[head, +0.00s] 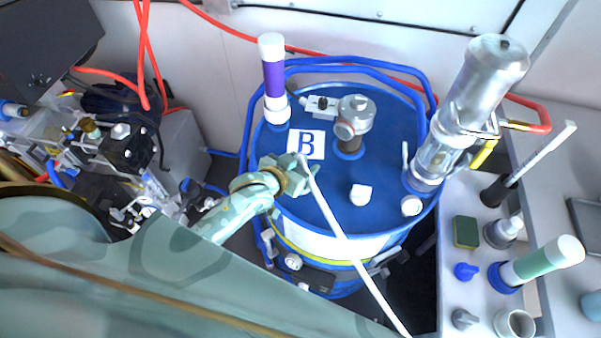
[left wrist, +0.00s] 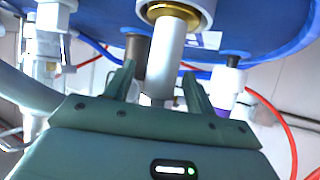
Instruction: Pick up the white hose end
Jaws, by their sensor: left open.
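The white hose (head: 345,245) crosses the head view from my left gripper (head: 309,180) toward the lower right edge. Its upper end is beside the fingers, above the blue drum lid (head: 320,205). My left gripper is open. In the left wrist view, a pale cylinder (left wrist: 165,62) with a gold collar stands between the two open fingers (left wrist: 160,88); it looks like the hose end. I cannot tell whether a finger touches it. My right gripper is not in view.
On the lid stand a purple-banded tube (head: 273,75), a grey fitting (head: 355,112), a clear-and-silver cylinder (head: 485,80), and a "B" label (head: 307,144). A panel with knobs and a green-banded tube (head: 545,258) lies right. Cluttered equipment (head: 120,135) fills the left.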

